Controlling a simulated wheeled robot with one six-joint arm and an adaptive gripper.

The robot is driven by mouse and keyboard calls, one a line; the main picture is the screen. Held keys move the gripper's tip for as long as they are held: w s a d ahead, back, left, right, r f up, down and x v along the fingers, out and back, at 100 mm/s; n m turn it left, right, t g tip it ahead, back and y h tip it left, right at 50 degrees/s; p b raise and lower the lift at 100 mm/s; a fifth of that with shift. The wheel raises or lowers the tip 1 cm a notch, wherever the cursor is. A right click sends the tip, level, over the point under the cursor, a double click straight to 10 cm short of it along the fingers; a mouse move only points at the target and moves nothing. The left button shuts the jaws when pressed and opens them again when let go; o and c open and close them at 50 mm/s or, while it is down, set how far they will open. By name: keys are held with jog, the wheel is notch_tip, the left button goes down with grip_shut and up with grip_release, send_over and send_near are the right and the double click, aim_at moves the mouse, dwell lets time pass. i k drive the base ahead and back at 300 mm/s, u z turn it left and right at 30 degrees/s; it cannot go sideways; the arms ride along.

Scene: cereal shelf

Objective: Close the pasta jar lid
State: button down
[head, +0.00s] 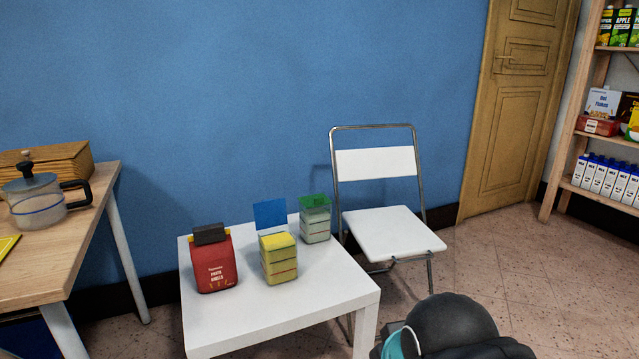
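A clear squarish jar with yellow contents (279,262), which looks like the pasta jar, stands upright on the white table (320,297). Its blue lid (270,213) is open and stands up at the jar's back edge. A second clear jar (316,228) with a green top (315,202) stands behind it to the right; its contents are hard to make out. A dark rounded part of my arm shows at the bottom right, in front of the table's right side. My gripper's fingers are not in view.
A red bag (213,262) stands left of the yellow jar. A white folding chair (393,233) is behind the table to the right. A wooden table (60,250) with a pot (40,202) is at left, and a stocked shelf (600,195) at right. The white table's front is clear.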

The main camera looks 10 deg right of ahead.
aim_at(270, 213)
jog(key=z, duration=0.25)
jog(key=i, duration=0.65)
jog(key=u, duration=0.6)
jog(key=i, duration=0.5)
jog(key=u, duration=0.65)
